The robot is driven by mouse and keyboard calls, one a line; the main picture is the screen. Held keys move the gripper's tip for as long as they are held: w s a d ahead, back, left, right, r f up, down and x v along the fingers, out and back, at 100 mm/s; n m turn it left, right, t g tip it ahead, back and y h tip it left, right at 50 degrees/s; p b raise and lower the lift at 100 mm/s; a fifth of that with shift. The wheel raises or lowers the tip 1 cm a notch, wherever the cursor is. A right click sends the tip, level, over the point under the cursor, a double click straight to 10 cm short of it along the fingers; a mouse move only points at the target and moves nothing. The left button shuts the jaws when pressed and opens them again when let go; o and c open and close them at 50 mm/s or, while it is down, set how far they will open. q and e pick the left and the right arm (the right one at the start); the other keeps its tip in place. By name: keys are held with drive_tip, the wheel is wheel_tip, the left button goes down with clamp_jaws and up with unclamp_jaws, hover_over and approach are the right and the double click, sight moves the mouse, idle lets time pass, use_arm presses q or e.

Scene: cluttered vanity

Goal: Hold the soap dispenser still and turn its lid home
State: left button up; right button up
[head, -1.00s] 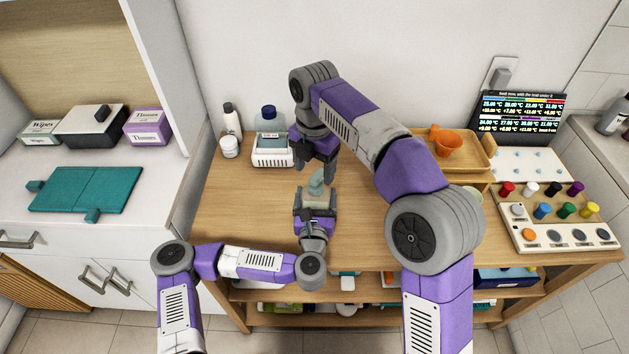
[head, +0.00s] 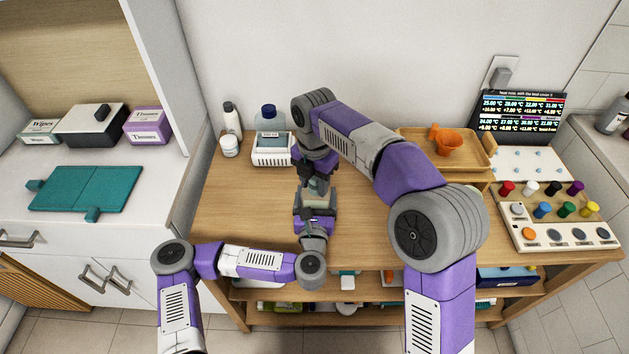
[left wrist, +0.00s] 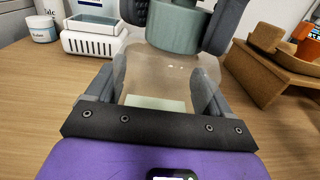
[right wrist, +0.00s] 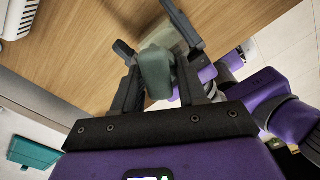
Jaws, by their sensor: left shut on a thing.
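The soap dispenser has a pale translucent body (left wrist: 150,75) and a grey-green lid (left wrist: 173,30) on top. My left gripper (head: 315,197) is shut on the body, with one finger on each side in the left wrist view. My right gripper (head: 315,178) comes from above, its fingers on either side of the lid. In the right wrist view the lid (right wrist: 156,72) sits between those fingers, with a gap showing on its right side. How far the lid is seated is hidden by the fingers.
A white basket (head: 272,158) with a blue-capped bottle (head: 268,118), a jar (head: 229,146) and a white bottle (head: 231,117) stand at the back left. A wooden tray (head: 410,138) with an orange cup (head: 447,145) is behind my right arm. Bare table lies left of the grippers.

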drive_tip(key=shift+c, duration=1.1)
drive_tip(key=o, duration=0.4)
drive_tip(key=c, duration=0.7)
drive_tip(key=shift+o, duration=0.2)
drive_tip(key=m, duration=0.4)
drive_tip(key=shift+m, duration=0.3)
drive_tip(key=m, duration=0.3)
drive_tip(key=shift+w+a+m, duration=0.1)
drive_tip(key=shift+m, duration=0.7)
